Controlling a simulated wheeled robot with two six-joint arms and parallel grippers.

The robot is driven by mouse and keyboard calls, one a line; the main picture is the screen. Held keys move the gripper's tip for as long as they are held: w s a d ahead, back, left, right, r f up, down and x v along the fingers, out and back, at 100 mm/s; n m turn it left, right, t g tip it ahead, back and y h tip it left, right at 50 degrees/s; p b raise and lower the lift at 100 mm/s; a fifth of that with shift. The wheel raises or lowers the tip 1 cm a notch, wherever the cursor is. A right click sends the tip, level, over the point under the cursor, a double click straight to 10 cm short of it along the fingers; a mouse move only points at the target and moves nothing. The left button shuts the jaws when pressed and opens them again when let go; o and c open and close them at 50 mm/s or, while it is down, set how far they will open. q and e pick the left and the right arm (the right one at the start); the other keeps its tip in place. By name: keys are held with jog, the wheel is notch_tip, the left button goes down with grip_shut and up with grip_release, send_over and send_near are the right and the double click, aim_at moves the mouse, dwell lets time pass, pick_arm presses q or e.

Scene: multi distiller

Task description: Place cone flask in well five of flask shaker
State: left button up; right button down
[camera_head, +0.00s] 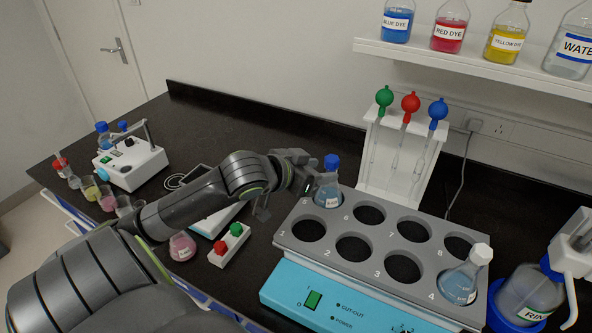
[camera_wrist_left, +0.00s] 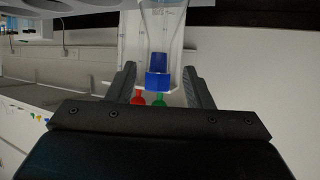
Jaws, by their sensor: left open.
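A cone flask with a blue cap (camera_head: 328,193) and bluish liquid stands upright at well five, the back left well of the flask shaker (camera_head: 283,243). Its lower part appears to be within the well's rim. My left gripper (camera_head: 312,180) is beside the flask's neck, coming from the left. In the left wrist view, its open fingers (camera_wrist_left: 159,75) are either side of the blue cap (camera_wrist_left: 157,64), with gaps showing. A second flask with a white cap (camera_head: 459,284) stands tilted in well four, at the front right. My right gripper is not in view.
A white pipette stand (camera_head: 378,185) with green, red and blue bulbs is close behind the shaker. A rinse bottle (camera_head: 530,292) stands at right. A small rack (camera_head: 229,246) and pink flask (camera_head: 182,246) are left of the shaker. A bottle shelf (camera_head: 470,66) hangs above.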

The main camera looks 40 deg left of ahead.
pick_arm(q)
jog(key=d+p+v, duration=0.1)
jog(key=p+v, duration=0.1)
jog(key=v, duration=0.5)
jog(key=shift+s+a, duration=0.25)
jog(key=shift+a, duration=0.2)
dwell(0.4)
